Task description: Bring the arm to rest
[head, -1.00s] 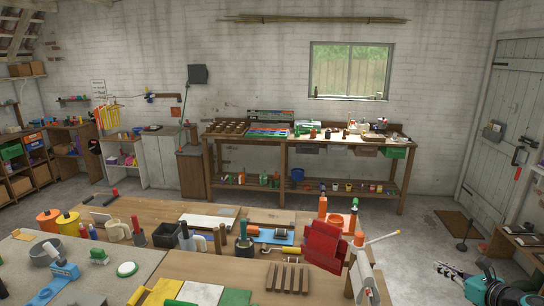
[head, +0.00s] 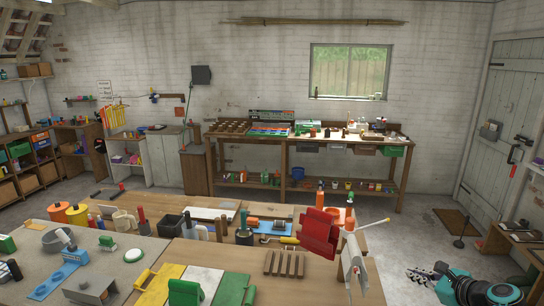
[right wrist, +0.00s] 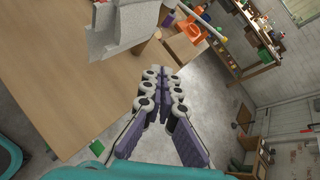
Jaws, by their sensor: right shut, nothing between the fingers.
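My right arm (head: 480,292) comes in at the lower right of the head view, teal and dark. My right gripper (head: 424,275) points left there, over the floor to the right of the wooden worktable (head: 325,277). In the right wrist view the right gripper (right wrist: 160,76) shows its pale-jointed, purple-padded fingers brought together, with nothing between them. It is apart from the table edge in that view. My left arm and gripper show in neither view.
Bare concrete floor (head: 425,225) lies beyond the gripper. A small wooden bench (head: 510,240) stands at the right by the door.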

